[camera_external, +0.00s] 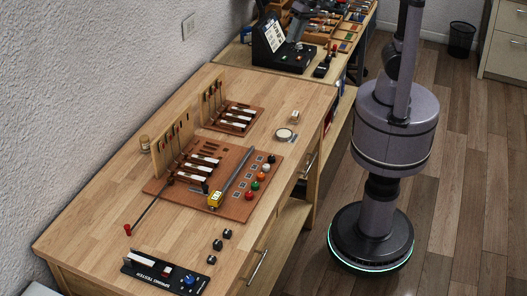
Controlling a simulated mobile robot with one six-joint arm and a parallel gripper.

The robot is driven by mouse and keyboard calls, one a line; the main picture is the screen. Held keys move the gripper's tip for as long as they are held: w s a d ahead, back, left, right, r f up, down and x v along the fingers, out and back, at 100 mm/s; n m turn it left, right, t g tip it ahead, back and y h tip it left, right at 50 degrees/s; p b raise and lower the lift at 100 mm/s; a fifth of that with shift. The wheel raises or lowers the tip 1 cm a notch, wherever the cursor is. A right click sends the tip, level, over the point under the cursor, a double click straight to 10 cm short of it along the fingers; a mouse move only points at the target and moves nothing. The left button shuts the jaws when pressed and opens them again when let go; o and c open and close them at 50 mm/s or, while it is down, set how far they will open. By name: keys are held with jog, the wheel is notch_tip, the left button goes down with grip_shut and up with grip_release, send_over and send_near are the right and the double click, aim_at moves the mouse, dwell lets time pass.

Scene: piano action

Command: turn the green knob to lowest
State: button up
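The green knob (255,185) is a small round knob on the reddish-brown board (232,208) on the near workbench. It sits in a slanting row along the board's right edge, between a red knob (249,195) and an orange knob (262,177). Its pointer or setting is too small to read. My arm (402,70) rises from my base to the right of the bench and leaves the picture at the top. I cannot make out my gripper, and nothing is seen touching the green knob.
A white knob (266,168) and a black knob (272,158) continue the row. A black spring tester (165,271) and several small black knobs (217,245) are nearer. Floor (450,200) around my base is clear.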

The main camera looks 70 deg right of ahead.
jog(key=w+a+g+p, duration=0.1)
jog(key=w+a, duration=0.4)
jog(key=a, duration=0.4)
jog(key=g+h+p, duration=0.2)
jog(key=h+p, duration=0.1)
jog(key=p, duration=0.1)
send_over(255, 184)
notch_tip(255, 184, down, 17)
jog(key=shift+m, duration=0.3)
notch_tip(255, 184, down, 17)
jog(key=b, duration=0.6)
jog(key=shift+f+b, duration=0.1)
jog(key=shift+b, duration=0.25)
grip_shut()
